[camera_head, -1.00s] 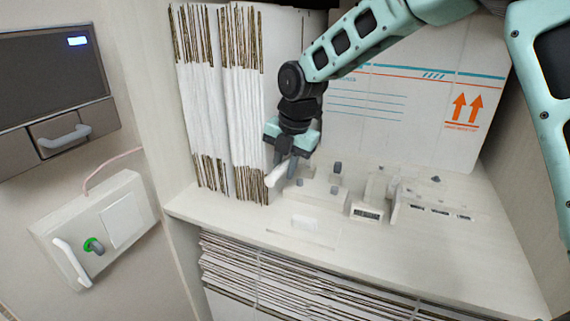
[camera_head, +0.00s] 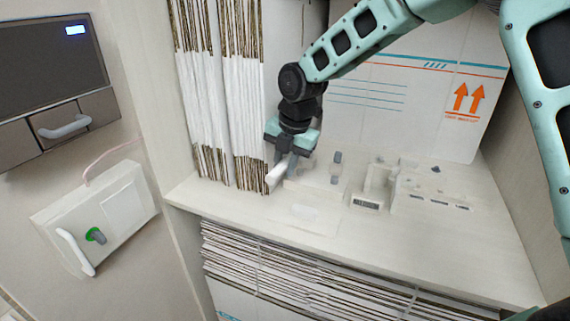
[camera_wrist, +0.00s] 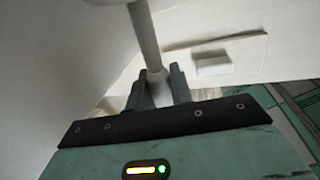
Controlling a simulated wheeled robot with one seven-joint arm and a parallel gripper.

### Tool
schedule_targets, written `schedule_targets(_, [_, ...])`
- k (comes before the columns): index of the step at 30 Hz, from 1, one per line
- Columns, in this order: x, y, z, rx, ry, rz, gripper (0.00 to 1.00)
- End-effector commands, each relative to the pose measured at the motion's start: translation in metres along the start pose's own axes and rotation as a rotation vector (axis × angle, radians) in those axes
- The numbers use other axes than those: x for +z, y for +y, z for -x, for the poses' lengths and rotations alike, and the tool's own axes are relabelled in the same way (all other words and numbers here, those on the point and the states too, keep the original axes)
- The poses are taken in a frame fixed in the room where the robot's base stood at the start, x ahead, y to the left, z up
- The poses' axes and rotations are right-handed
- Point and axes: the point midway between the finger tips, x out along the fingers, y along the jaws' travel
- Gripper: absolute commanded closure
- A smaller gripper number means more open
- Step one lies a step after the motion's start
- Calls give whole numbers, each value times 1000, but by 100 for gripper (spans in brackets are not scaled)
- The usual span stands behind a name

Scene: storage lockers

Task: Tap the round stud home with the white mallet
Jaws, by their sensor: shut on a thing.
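My gripper (camera_head: 292,164) is above the left part of the shelf, in front of the upright folded cardboard. It is shut on the white mallet (camera_head: 276,178), whose pale end points down and left. In the wrist view my gripper (camera_wrist: 160,85) closes around the grey-white handle (camera_wrist: 146,40) of the mallet. The white head is cut off at the top edge. Grey upright pegs (camera_head: 337,157) stand on a low white block just right of my gripper. I cannot tell which of them is the round stud, or whether the mallet touches the block.
A white fixture with a small display (camera_head: 367,202) and a slotted white block (camera_head: 437,200) stand to the right on the shelf (camera_head: 440,245). Folded cardboard (camera_head: 212,110) stands at the left; a large carton (camera_head: 420,110) closes the back. A flat white plate (camera_head: 305,212) lies in front.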

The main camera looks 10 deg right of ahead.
Motion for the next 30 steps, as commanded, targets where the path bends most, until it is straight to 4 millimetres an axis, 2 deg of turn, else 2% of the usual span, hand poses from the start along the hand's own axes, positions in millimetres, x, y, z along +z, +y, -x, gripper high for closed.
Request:
schedule_targets(11, [0,0,1,1,-1,1,100])
schedule_targets(14, [0,-2,-11,0,1,0,100])
schedule_targets(19, [-2,-12,-56,-1,1,2,100])
schedule_targets(20, [-1,-8,-44,2,-1,1,100])
schedule_targets(26, [0,-6,-30,2,-1,1,100])
schedule_targets(30, [0,-2,-13,2,-1,0,100])
